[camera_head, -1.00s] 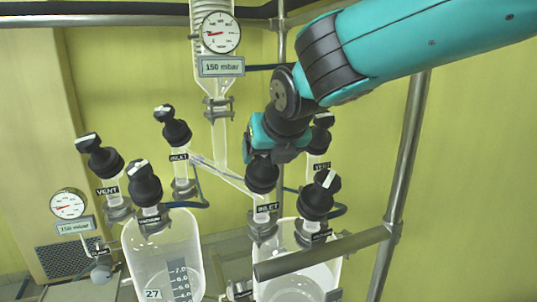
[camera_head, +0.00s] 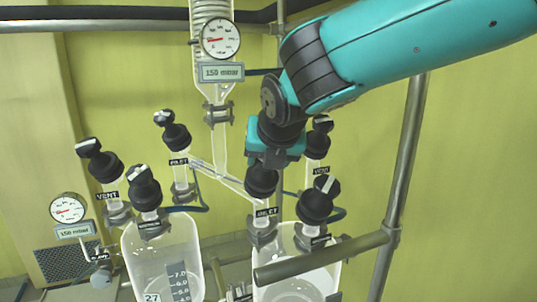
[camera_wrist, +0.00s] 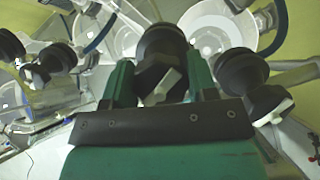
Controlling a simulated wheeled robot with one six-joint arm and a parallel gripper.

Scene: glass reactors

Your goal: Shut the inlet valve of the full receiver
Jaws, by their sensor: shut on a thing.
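The right receiver (camera_head: 290,240) is a clear glass vessel at the lower middle in the head view, with a pale surface inside. Its inlet valve (camera_head: 262,183) is a black knob above a glass neck labelled INLET. My gripper (camera_wrist: 161,84) comes down on this knob from above and is shut on its handle. In the wrist view, the black valve body and the pale handle tip (camera_wrist: 163,86) show between the two green fingers. The handle's full angle is hidden. The left receiver (camera_head: 150,255), marked 27, has its own inlet valve (camera_head: 175,137), untouched.
The right receiver's vent valve (camera_head: 317,143) and front valve (camera_head: 316,205) stand close beside my gripper. The left vent (camera_head: 102,163) and vacuum (camera_head: 146,193) valves are farther left. A metal rail (camera_head: 320,257) crosses in front. A gauge (camera_head: 220,38) hangs above.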

